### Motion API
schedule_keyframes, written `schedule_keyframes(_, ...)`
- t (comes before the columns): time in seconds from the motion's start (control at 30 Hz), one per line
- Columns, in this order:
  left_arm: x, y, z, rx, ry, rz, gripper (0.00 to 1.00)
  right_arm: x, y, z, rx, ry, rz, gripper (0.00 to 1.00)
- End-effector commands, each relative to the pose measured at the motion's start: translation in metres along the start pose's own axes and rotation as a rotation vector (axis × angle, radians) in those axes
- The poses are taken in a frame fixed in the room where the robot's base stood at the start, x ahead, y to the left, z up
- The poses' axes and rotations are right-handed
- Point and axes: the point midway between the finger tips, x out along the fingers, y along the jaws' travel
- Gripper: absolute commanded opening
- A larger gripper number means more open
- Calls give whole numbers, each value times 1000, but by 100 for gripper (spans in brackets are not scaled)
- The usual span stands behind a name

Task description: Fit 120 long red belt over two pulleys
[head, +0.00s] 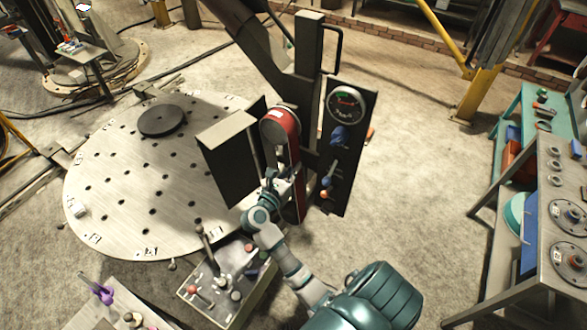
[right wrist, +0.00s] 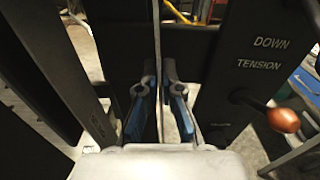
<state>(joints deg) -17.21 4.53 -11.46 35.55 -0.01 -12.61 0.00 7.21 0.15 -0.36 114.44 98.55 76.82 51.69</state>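A long red loop-shaped part (head: 287,140), which looks like the belt, stands upright on the dark machine column. Its rounded top end shows a pale label; its lower part runs behind my right gripper. I cannot make out the two pulleys separately. My right gripper (head: 277,183) is at the front left of the red part's lower half. In the right wrist view its two blue fingers (right wrist: 160,108) stand apart, with a thin upright edge showing between them; contact with it cannot be told. My left gripper is not in view.
A dark panel (head: 347,150) with a gauge and knobs stands right of the red part. An orange-knobbed lever (right wrist: 283,120) lies close right of my fingers. A grey guard plate (head: 224,132) stands left. A perforated round table (head: 130,190) and a workbench (head: 545,250) flank the machine.

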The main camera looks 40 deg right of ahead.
Motion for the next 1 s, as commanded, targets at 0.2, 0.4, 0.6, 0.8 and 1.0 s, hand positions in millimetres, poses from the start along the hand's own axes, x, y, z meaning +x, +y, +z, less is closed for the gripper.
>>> schedule_keyframes(0.2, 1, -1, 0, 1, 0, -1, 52, 0, 0, 1, 1, 0, 0, 0)
schedule_keyframes(0.4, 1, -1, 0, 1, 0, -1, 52, 0, 0, 1, 1, 0, 0, 35)
schedule_keyframes(0.6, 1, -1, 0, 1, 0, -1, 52, 0, 0, 1, 1, 0, 0, 35)
schedule_keyframes(0.8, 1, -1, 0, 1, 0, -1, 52, 0, 0, 1, 0, 1, 0, 52)
schedule_keyframes(1.0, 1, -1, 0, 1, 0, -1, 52, -1, 0, 0, 0, 1, 0, 52)
